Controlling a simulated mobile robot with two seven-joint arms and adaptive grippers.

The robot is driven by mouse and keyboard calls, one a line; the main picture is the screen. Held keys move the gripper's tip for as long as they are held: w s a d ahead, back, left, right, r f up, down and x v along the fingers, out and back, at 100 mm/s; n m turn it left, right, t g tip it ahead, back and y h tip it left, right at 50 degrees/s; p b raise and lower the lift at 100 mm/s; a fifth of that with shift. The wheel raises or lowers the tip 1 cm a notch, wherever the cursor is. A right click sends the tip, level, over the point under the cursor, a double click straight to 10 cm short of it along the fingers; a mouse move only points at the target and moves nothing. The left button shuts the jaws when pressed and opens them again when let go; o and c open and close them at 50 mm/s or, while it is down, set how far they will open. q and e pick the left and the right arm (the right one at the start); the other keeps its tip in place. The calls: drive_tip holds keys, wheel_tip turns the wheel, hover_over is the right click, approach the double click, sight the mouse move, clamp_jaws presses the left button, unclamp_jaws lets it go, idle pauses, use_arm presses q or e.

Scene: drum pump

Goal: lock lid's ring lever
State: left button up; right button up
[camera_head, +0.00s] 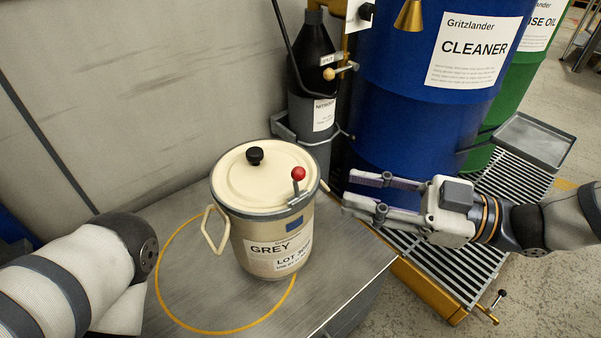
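A cream pail (262,246) labelled GREY stands upright on the metal table. Its cream lid (246,180) with a black knob is on top, edged by a grey ring. The ring lever (298,186) with a red ball end stands up at the lid's front right edge. My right gripper (348,189) is open and empty, just right of the pail and apart from the lever, its fingers pointing left. My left arm comes in at the lower left, but its gripper is not visible.
The metal table (190,303) has a yellow circle around the pail. A blue CLEANER drum (400,110), a black bottle (312,60) and a drip grate (505,190) with a grey tray (530,140) stand behind and right. Free table lies left of the pail.

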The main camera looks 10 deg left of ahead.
sight(298, 178)
drive_tip(key=x, duration=1)
drive_tip(key=shift+b, duration=0.3)
clamp_jaws()
